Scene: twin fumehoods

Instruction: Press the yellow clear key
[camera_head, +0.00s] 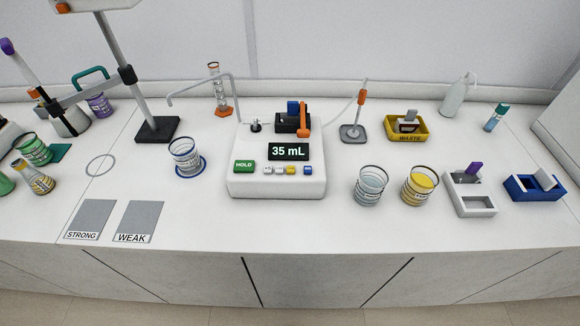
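The yellow key (292,171) is a small button on the front of the white dispenser (248,183). It sits in a row between pale keys (273,170) on its left and a blue key (308,171) on its right. A larger green key marked HOLD (244,167) is at the left of the row. The dark display (289,151) above the keys reads 35 mL in white. Nothing covers the keys. Neither of my grippers is in view.
A beaker on a blue ring (186,157) stands left of the dispenser. A clear beaker (370,186) and a yellow-filled beaker (420,186) stand to the right. A stand (157,129) is at the back left. The counter directly before the dispenser is clear.

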